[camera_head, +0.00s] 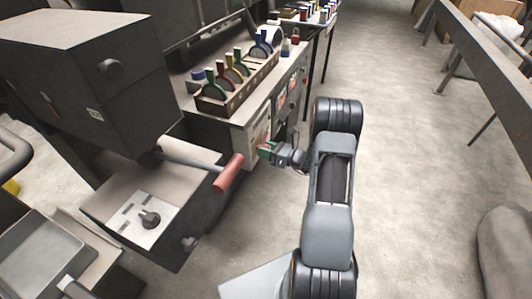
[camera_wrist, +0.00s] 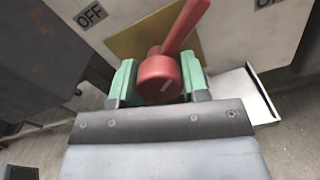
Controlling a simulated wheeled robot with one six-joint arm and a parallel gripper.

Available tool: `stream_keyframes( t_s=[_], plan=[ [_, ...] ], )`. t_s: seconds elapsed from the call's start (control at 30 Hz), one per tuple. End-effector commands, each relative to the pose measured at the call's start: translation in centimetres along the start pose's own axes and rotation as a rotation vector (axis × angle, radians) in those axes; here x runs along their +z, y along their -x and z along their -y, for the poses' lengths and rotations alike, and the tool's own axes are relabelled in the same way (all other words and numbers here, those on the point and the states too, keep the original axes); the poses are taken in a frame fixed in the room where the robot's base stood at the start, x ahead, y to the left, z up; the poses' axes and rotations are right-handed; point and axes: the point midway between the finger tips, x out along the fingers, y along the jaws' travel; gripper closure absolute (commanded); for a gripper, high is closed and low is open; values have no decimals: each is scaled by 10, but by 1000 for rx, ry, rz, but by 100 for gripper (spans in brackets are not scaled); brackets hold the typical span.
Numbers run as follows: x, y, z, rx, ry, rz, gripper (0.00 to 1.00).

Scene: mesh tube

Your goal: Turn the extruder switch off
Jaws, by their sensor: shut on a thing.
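The extruder switch is a red rotary knob (camera_wrist: 160,80) with a red lever (camera_wrist: 183,25), mounted on a tan square plate in the wrist view. The lever points up and slightly right. An OFF label (camera_wrist: 91,14) is at its upper left, and another label, cut off after "O", is at the top right edge. My gripper (camera_wrist: 160,84) has its green fingers on both sides of the knob and is shut on it. In the head view my gripper (camera_head: 268,151) is at the side panel of the bench; the switch is too small to make out there.
A machine lever with a red grip (camera_head: 228,173) sticks out just left of my gripper in the head view. A grey box with a black knob (camera_head: 150,218) is below it. A rack of coloured discs (camera_head: 235,85) stands on the bench. Floor (camera_head: 420,170) is free to the right.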

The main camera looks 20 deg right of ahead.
Motion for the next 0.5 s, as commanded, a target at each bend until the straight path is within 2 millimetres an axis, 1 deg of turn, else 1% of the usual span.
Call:
stream_keyframes(
  t_s=[0.5],
  plan=[
    [-3,0,2,-2,491,1,82]
  ],
)
